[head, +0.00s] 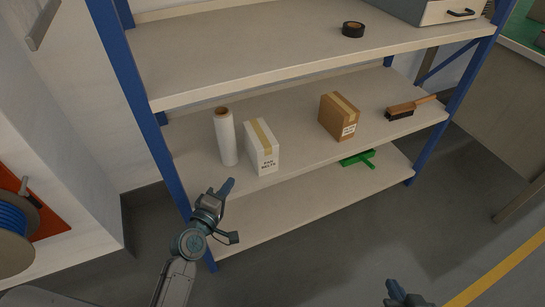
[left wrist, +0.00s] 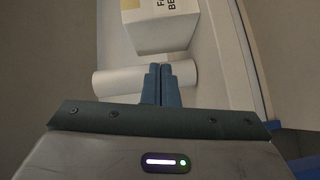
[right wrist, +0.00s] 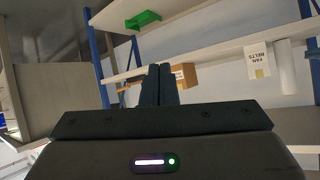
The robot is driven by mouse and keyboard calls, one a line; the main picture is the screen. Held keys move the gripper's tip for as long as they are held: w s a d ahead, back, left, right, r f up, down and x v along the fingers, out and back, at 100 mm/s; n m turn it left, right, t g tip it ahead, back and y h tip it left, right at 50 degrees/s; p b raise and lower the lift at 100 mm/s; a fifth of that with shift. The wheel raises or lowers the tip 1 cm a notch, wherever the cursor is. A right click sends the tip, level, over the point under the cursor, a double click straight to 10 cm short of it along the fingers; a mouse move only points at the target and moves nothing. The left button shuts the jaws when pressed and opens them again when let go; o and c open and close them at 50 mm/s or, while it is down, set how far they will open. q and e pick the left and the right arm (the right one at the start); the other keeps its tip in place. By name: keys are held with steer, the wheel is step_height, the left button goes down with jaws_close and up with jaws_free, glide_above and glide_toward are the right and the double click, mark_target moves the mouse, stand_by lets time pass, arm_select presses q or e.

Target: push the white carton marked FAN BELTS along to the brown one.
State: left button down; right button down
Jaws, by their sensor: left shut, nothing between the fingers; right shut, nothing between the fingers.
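The white carton marked FAN BELTS (head: 263,150) stands upright on the middle shelf, with tan tape on top. The brown carton (head: 339,117) stands on the same shelf to its right, with a clear gap between them. My left gripper (head: 229,185) is shut and empty, in front of the shelf, below and left of the white carton. In the left wrist view the white carton (left wrist: 160,25) is ahead of its fingertips (left wrist: 163,66). My right gripper (head: 393,285) is shut and empty, low at the bottom edge, far from the shelf. The right wrist view shows both cartons, the brown one (right wrist: 184,76) partly hidden by the fingers.
A white roll (head: 225,137) stands upright just left of the white carton. A wooden-handled brush (head: 410,107) lies right of the brown carton. A green dustpan (head: 358,158) is on the bottom shelf. Blue posts (head: 132,80) flank the shelves. The shelf between the cartons is clear.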

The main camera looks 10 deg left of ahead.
mark_target(249, 142)
arm_select(q)
steer(key=w+n, duration=0.1)
steer(key=w, duration=0.1)
steer(key=w+r+n+t, duration=0.1)
steer(key=w, duration=0.1)
steer(key=shift+w+a+n, duration=0.15)
steer(key=shift+w+n, duration=0.15)
steer(key=shift+n, duration=0.1)
steer(key=w, duration=0.2)
steer(key=w+d, duration=0.1)
steer(key=w, duration=0.4)
steer(key=shift+w+d, duration=0.2)
steer(key=shift+w, duration=0.15)
steer(key=shift+w+d, duration=0.1)
steer(key=shift+w, duration=0.35)
arm_select(e)
steer(key=shift+w+r+t, duration=0.3)
steer(key=shift+w+r, duration=0.1)
steer(key=shift+r, duration=0.05)
arm_select(q)
steer(key=shift+d, duration=0.1)
arm_select(e)
steer(key=shift+d, duration=0.15)
